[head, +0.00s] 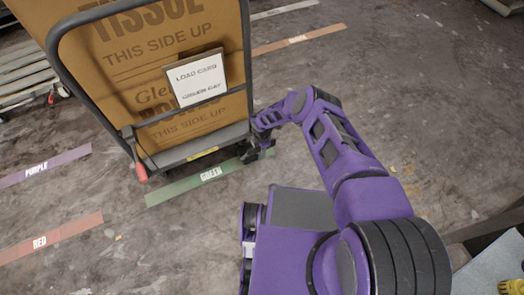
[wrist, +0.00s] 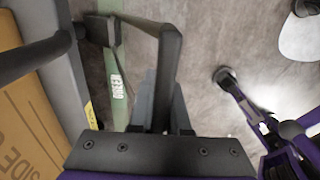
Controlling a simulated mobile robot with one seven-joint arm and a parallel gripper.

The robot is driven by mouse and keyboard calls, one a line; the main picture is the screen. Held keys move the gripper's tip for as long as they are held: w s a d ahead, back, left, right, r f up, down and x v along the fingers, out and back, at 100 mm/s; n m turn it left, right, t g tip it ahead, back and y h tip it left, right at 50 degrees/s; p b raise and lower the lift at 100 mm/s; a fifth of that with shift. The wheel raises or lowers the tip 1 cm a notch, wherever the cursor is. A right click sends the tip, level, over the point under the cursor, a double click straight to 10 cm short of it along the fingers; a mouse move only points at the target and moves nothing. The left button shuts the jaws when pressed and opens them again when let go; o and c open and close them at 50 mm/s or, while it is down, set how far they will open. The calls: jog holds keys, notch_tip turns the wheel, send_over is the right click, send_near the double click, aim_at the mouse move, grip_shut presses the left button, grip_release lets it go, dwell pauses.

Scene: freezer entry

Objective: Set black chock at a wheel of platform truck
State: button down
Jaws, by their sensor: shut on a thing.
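The platform truck (head: 205,145) stands at the upper left in the head view, loaded with a big cardboard box. Its deck edge also shows at the left of the wrist view (wrist: 62,75). My gripper (head: 258,146) is low beside the truck's right corner, near the floor. In the wrist view my gripper (wrist: 160,112) is shut on the black chock (wrist: 168,75), whose dark upright part rises from between the fingers. A dark block (wrist: 100,28) lies beyond it near the deck edge; I cannot tell whether it belongs to the chock. The truck's wheels are mostly hidden under the deck.
A green strip (head: 190,186) lies on the floor along the truck's front. Purple (head: 40,166) and red (head: 50,238) strips lie to the left. A load card (head: 197,79) hangs on the truck handle. Pallets (head: 28,72) stand at the far left.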

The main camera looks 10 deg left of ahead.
jog(key=shift+w, duration=0.1)
jog(key=c, duration=0.8)
grip_release()
jog(key=shift+f, duration=0.1)
notch_tip(320, 180, up, 18)
jog(key=p, duration=0.3)
jog(key=shift+f+p, duration=0.25)
jog(key=shift+p, duration=0.15)
